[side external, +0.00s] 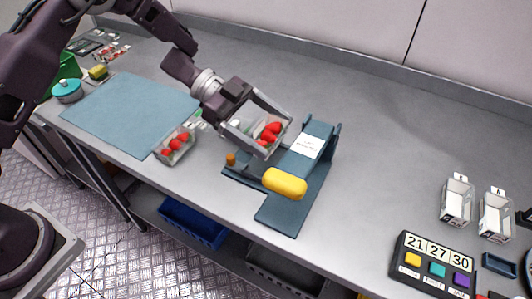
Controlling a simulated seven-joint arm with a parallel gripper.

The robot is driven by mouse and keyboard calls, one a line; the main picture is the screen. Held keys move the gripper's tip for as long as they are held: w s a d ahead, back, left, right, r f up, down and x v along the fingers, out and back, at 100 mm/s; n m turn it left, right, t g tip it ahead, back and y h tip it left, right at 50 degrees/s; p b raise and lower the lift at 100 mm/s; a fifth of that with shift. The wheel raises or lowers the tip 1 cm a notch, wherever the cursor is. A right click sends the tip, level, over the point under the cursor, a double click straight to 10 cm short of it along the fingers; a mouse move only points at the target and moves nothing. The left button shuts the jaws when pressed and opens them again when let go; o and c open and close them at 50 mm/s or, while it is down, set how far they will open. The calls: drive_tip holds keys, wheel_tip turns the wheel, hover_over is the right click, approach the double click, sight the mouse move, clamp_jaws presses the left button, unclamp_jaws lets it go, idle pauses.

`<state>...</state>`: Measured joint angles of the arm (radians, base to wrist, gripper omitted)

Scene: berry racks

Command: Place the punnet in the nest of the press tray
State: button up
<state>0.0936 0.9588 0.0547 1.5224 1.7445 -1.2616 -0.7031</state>
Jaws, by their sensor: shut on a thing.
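My gripper (262,128) is shut on a clear punnet with red strawberries (268,133). It holds the punnet tilted, at the left of the press tray (291,214). The press tray is dark blue-grey, with a white label, a raised back end and a yellow padded handle (285,183) at its front. The held punnet overlaps the left part of the tray in this view. I cannot tell whether it touches the tray, and the nest is largely hidden behind the punnet and gripper.
Another punnet of strawberries (175,146) stands by the blue mat (130,112). The counter behind the tray is clear.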

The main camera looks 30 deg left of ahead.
wheel_tip(320, 180, down, 6)
drive_tip(key=shift+r, duration=0.1)
drive_tip(key=o, duration=1.2)
drive_tip(key=v, duration=1.2)
drive_tip(key=shift+a, duration=0.1)
